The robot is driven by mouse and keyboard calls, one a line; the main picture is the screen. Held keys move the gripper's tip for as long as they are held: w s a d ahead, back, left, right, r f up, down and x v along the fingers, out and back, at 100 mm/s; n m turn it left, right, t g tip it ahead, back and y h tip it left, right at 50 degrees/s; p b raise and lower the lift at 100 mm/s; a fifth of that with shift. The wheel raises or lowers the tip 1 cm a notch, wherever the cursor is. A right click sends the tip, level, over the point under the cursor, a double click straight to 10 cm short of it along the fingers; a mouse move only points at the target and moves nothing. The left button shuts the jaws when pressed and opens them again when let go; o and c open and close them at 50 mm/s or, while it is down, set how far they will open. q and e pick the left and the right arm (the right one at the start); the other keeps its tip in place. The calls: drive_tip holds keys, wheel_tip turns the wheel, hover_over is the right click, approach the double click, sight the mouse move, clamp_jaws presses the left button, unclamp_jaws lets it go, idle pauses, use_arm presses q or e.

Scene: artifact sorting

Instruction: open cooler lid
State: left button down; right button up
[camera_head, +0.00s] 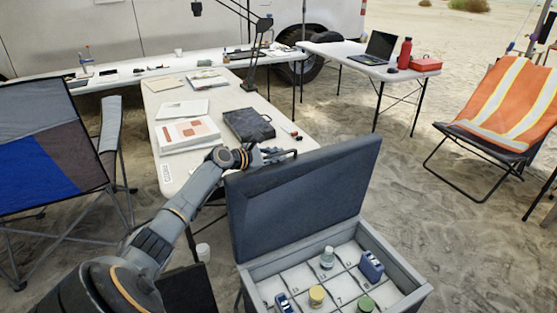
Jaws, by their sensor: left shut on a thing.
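The cooler lid (300,200) is a dark grey panel. It stands raised and roughly upright along the far side of the grey cooler (398,262), whose inside is exposed. My left arm reaches in from the lower left. My left gripper (284,155) is at the lid's top edge, near its middle left, and is shut on the lid; the lid hides part of the fingers. My right gripper is not in view.
The cooler holds a clear bottle (327,258), a blue item (371,265) and a yellow-lidded jar (317,295). A white table (170,180) with books stands behind. A folding chair (60,150) is left, an orange-draped chair (510,105) right. Sand between is open.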

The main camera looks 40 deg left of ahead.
use_arm(q)
drive_tip(key=shift+f, duration=0.25)
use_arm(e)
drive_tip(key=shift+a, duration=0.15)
use_arm(q)
drive_tip(key=c, duration=1.4)
unclamp_jaws()
drive_tip(key=shift+r, duration=0.1)
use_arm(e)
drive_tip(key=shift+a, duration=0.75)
use_arm(q)
drive_tip(key=shift+o, duration=0.2)
drive_tip(key=shift+s+r, duration=0.15)
drive_tip(key=v, duration=1.1)
drive_tip(key=shift+s, duration=0.35)
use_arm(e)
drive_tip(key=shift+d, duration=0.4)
use_arm(q)
drive_tip(key=shift+r, duration=0.1)
